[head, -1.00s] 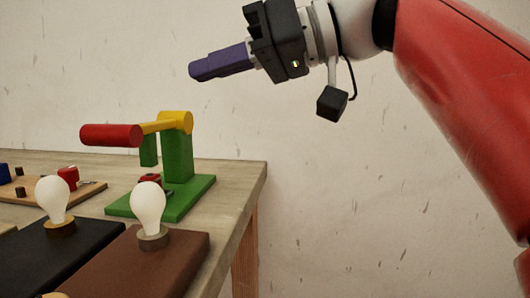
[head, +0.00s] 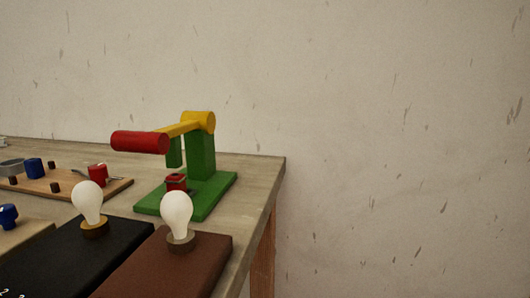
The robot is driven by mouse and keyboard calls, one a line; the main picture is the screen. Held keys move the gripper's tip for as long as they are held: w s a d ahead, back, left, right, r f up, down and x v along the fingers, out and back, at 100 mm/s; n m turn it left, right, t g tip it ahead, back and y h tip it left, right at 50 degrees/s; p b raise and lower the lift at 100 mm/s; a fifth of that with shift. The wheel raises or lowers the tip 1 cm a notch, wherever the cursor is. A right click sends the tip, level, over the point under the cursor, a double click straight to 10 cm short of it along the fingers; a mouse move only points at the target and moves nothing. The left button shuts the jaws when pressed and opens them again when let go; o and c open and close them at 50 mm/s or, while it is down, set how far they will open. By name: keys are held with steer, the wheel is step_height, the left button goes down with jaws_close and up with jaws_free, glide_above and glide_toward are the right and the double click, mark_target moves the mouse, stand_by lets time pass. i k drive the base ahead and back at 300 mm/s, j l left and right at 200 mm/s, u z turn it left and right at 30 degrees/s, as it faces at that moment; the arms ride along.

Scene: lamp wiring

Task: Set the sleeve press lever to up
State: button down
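The sleeve press stands near the right end of the table, with a green base (head: 218,196) and a green post (head: 202,155). A yellow lever arm (head: 182,128) runs from the yellow pivot at the post's top toward the front left. It ends in a red handle (head: 140,142). The lever lies roughly level, tilted slightly down toward the handle. A short green ram (head: 174,152) hangs under the arm. A small red piece (head: 176,182) sits on the base beneath it. My gripper is out of the head view.
A black block (head: 75,258) and a brown block (head: 180,270), each with a white bulb, stand in front of the press. A wooden board (head: 75,194) with several small parts lies to the left. The table's right edge (head: 275,185) is close to the press.

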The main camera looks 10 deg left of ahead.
mark_target(167, 141)
steer(key=u, duration=1.4)
steer(key=k+u, duration=0.2)
steer(key=k+j, duration=0.05)
